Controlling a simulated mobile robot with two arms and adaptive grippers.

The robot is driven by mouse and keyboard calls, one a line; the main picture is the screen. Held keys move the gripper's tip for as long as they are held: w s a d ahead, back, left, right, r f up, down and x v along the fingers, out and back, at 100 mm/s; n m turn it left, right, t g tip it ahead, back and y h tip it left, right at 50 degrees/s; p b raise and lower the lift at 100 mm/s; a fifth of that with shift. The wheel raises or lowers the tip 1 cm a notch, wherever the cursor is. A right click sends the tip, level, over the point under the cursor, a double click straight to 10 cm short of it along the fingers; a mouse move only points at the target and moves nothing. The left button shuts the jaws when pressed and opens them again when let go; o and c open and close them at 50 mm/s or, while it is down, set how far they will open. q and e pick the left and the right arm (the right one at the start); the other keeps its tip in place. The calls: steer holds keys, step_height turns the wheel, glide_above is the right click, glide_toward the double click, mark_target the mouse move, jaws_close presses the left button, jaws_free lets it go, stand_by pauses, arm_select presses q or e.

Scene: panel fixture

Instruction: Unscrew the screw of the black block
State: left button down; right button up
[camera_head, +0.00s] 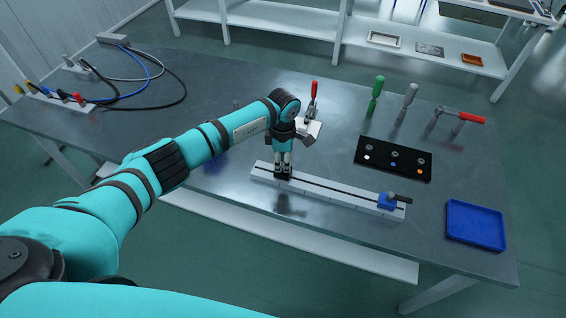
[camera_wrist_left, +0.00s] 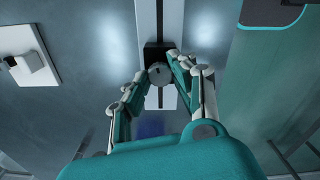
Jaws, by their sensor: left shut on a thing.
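The black block (camera_head: 284,176) sits on the white slotted rail (camera_head: 335,196), near its left end. In the left wrist view the black block (camera_wrist_left: 152,50) shows behind its round grey screw head (camera_wrist_left: 160,74). My left gripper (camera_head: 284,168) points down over the block, with its fingers closed in on the screw. In the left wrist view my left gripper (camera_wrist_left: 160,70) has a finger on either side of the screw head. The screw's shaft is hidden. My right gripper is in neither view.
A blue block (camera_head: 387,202) with a dark handle sits at the rail's right end. A blue tray (camera_head: 475,225), a black panel (camera_head: 393,158), and green (camera_head: 375,95) and grey (camera_head: 407,100) handled tools stand to the right. Cables (camera_head: 140,70) lie at the left.

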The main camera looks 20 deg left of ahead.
arm_select(q)
steer(key=n+b, duration=0.1)
steer(key=n, duration=0.2)
steer(key=shift+f+n+b, duration=0.15)
steer(key=shift+n+b, duration=0.15)
steer(key=shift+n, duration=0.1)
steer(key=n+b, duration=0.1)
steer(key=n, duration=0.3)
steer(key=shift+n, duration=0.3)
steer(key=n+b, duration=0.1)
steer(key=n, duration=0.3)
steer(key=n+b, duration=0.1)
steer(key=n, duration=0.8)
steer(key=shift+n, duration=0.3)
steer(key=n, duration=0.4)
steer(key=shift+r+p, duration=0.2)
steer(key=shift+p, duration=0.2)
steer(key=n+p, duration=0.1)
steer(key=n, duration=0.4)
steer(key=shift+n+p, duration=0.8)
steer(key=shift+n, duration=1.5)
